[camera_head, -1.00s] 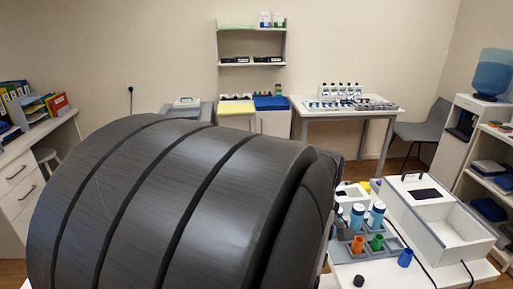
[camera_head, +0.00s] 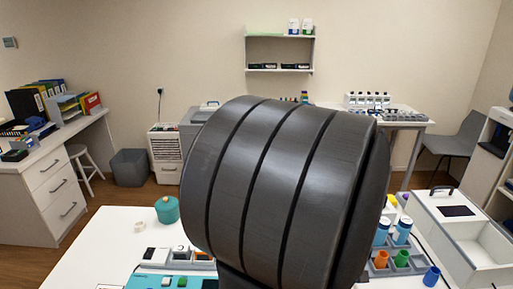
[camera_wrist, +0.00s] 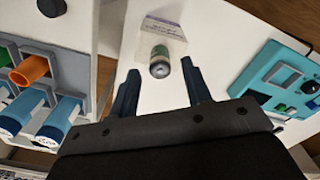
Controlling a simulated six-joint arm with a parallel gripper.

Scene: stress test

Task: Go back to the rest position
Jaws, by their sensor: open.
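My gripper (camera_wrist: 158,82) shows in the wrist view with its two dark fingers spread apart. A small vial with a green band and grey end (camera_wrist: 160,64) stands in the gap just beyond the fingertips, beside a white and purple box (camera_wrist: 165,34). I see no contact between the fingers and the vial. In the head view my large dark arm link fills the middle and hides my gripper and part of the white table (camera_head: 85,262).
A grey rack (camera_wrist: 68,72) holds an orange tube (camera_wrist: 30,70) and blue-and-white tubes. A teal device (camera_wrist: 280,75) lies on the other side. In the head view, a teal pot (camera_head: 167,210) is at left and an open white box (camera_head: 462,235) at right.

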